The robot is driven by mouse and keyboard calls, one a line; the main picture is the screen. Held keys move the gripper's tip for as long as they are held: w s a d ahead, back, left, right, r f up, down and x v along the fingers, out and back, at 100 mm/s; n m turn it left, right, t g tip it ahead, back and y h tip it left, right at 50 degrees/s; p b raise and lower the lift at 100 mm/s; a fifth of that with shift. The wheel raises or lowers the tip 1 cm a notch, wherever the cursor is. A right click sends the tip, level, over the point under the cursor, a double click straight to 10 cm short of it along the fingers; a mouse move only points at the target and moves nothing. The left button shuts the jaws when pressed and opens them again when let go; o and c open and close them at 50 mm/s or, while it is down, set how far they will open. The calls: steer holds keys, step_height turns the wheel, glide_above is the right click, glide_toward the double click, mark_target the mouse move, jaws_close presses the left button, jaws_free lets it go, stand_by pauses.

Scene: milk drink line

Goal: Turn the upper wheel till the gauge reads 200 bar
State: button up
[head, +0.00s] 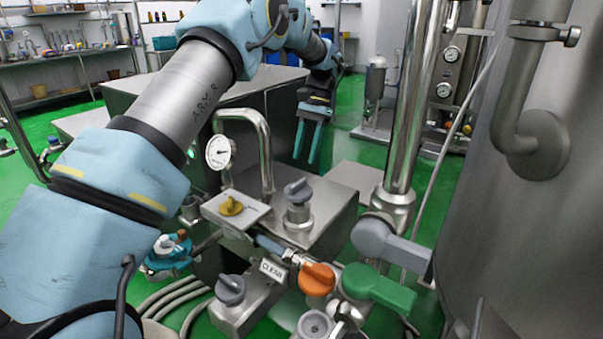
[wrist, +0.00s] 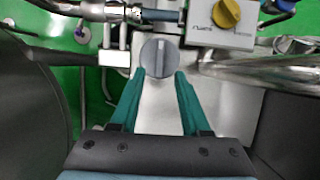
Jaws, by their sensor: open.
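The upper wheel (head: 298,190), a grey knob with a raised bar, stands on a steel box. It also shows in the wrist view (wrist: 158,55), just beyond and between the fingertips. My gripper (head: 305,160) points down behind it, with teal fingers spread apart and nothing held; it also shows in the wrist view (wrist: 160,74). The fingers do not appear to touch the wheel. The round white gauge (head: 220,152) is left of the bent pipe; its reading is too small to tell. A second grey knob (head: 230,290) sits lower in the head view.
A yellow knob (head: 230,206) on a plate, an orange handle (head: 317,279) and a green handle (head: 378,289) are close by. The bent steel pipe (head: 262,145) rises beside the upper wheel. A large tank (head: 540,230) fills the right side.

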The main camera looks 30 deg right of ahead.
steer(key=v, duration=0.3)
steer(key=shift+r, duration=0.15)
stand_by(0.9)
steer(key=w+a+n+t+h, duration=0.1)
steer(key=a+n+h, duration=0.35)
steer(key=a, duration=1.95)
steer(key=s+a+f+n+t, duration=0.2)
steer(key=s+a+n, duration=0.4)
steer(key=s+a, duration=0.8)
steer(key=a, duration=0.3)
steer(key=shift+f+t, duration=0.35)
steer(key=shift+t, duration=0.05)
steer(key=shift+n+y, duration=0.25)
